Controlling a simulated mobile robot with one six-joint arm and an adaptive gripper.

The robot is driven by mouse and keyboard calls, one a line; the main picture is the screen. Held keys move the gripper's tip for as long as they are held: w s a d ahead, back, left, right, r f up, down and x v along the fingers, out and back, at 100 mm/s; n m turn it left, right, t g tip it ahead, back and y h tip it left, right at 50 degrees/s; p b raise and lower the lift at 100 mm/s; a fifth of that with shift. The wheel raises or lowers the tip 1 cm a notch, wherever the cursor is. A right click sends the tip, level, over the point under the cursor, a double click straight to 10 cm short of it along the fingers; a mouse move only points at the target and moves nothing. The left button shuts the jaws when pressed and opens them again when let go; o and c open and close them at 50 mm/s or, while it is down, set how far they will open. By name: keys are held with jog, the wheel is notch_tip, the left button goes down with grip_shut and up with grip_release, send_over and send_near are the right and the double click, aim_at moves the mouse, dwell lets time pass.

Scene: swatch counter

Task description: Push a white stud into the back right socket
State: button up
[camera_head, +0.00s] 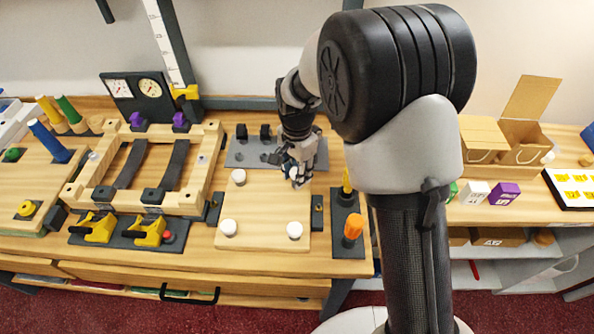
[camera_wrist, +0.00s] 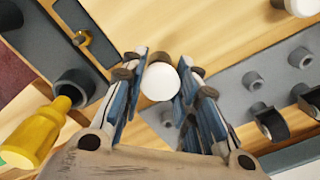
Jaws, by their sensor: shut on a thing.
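A pale wooden board (camera_head: 262,208) carries white studs at its back left (camera_head: 238,177), front left (camera_head: 228,228) and front right (camera_head: 294,230) corners. My gripper (camera_head: 298,178) is over the board's back right corner. In the wrist view its fingers are closed around a white stud (camera_wrist: 160,82), whose round top shows between the fingertips. The back right socket is hidden under the stud and fingers. I cannot tell how deep the stud sits. Another white stud (camera_wrist: 302,6) shows at the wrist view's top right.
A grey plate with small pegs (camera_wrist: 238,88) lies beside the board's back edge. A dark holder (camera_head: 347,222) with an orange-handled tool (camera_head: 353,227) stands to its right; a yellow bottle-shaped thing (camera_wrist: 38,132) shows close to my gripper. A wooden frame (camera_head: 145,165) stands left.

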jog(key=shift+f, duration=0.85)
dwell(1.6)
jog(key=o, duration=0.8)
jog(key=shift+o, duration=0.7)
jog(key=shift+o, duration=1.1)
jog(key=shift+r, duration=0.1)
jog(key=shift+r+p, duration=2.25)
jog(key=shift+r, duration=0.75)
